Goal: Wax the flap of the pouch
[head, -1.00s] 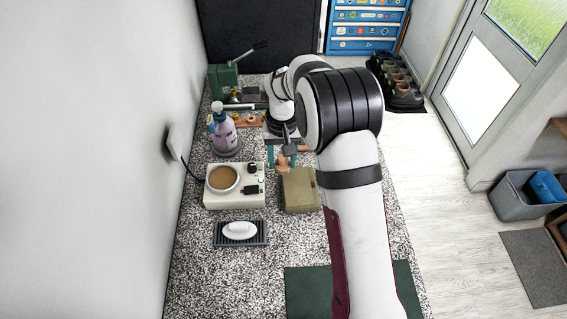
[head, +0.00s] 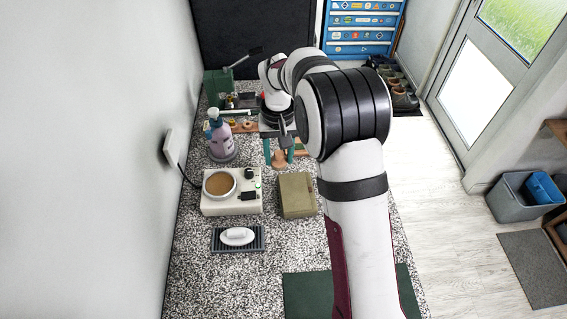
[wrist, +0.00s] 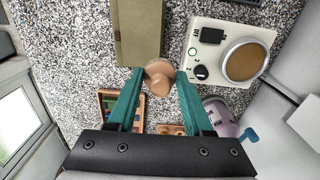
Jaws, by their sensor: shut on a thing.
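The pouch (head: 297,196) is an olive-khaki box-like piece lying flat on the speckled worktop, right of the wax warmer. It also shows at the top of the wrist view (wrist: 138,35). I cannot make out the edge of its flap. My gripper (head: 280,151) has its green fingers closed on a tan knobbed applicator (wrist: 159,78), just beyond the pouch's far end. The applicator's underside is hidden. The white warmer (head: 231,204) holds a round pot of brown wax (head: 219,184); the pot also shows in the wrist view (wrist: 244,61).
A green mat (head: 305,290) is at the near edge. A green press (head: 219,84) and small items crowd the back.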

